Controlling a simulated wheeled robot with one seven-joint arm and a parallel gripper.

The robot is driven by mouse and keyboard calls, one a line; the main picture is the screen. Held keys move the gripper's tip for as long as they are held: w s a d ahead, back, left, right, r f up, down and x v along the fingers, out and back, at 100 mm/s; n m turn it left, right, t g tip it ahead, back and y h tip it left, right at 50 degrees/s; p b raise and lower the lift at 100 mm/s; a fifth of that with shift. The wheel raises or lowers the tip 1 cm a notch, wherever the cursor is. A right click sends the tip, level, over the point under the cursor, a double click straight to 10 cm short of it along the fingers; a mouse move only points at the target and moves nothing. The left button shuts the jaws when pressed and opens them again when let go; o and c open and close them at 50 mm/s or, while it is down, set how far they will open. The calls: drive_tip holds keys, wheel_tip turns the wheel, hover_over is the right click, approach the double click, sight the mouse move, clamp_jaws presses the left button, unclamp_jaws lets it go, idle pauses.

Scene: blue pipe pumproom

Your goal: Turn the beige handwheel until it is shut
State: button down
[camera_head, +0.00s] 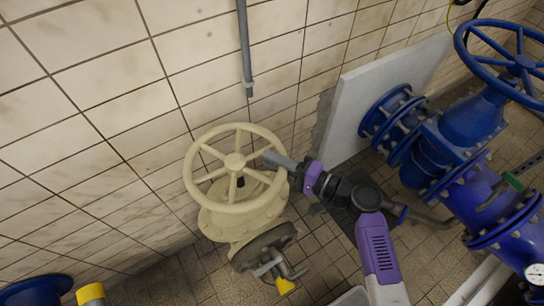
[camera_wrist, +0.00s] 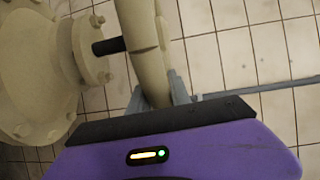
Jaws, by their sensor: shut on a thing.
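The beige handwheel (camera_head: 236,162) sits on top of a beige valve body (camera_head: 240,220) near the tiled wall in the head view. It is a spoked ring seen from above. My gripper (camera_head: 285,163) reaches in from the right and is shut on the right side of the rim. In the wrist view the rim (camera_wrist: 142,45) runs down between the grey fingers of my gripper (camera_wrist: 160,95). The dark stem (camera_wrist: 108,46) and the beige flange (camera_wrist: 90,48) show to the left of the rim. The fingertips are partly hidden behind the rim and the palm.
Blue pipework (camera_head: 470,160) with a large blue handwheel (camera_head: 515,62) stands on the right. A pale panel (camera_head: 385,95) leans behind it. A grey vertical pipe (camera_head: 244,45) runs down the wall behind the beige wheel. Another blue flange (camera_head: 38,290) is at lower left.

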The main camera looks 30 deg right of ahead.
sight(276, 188)
drive_tip(key=s+a+m+h+b, duration=0.1)
drive_tip(key=m+h, duration=0.1)
drive_tip(key=s+a+m+t+h+b, duration=0.1)
drive_tip(key=m+h, duration=0.1)
drive_tip(key=h, duration=0.1)
drive_tip(key=s+a+m+t+h, duration=0.1)
drive_tip(key=s+h, duration=0.1)
drive_tip(key=h, duration=0.1)
drive_tip(key=shift+f+m+b, duration=0.1)
drive_tip(key=shift+m+b, duration=0.3)
drive_tip(key=shift+a, duration=0.15)
drive_tip(key=c, duration=1.2)
unclamp_jaws()
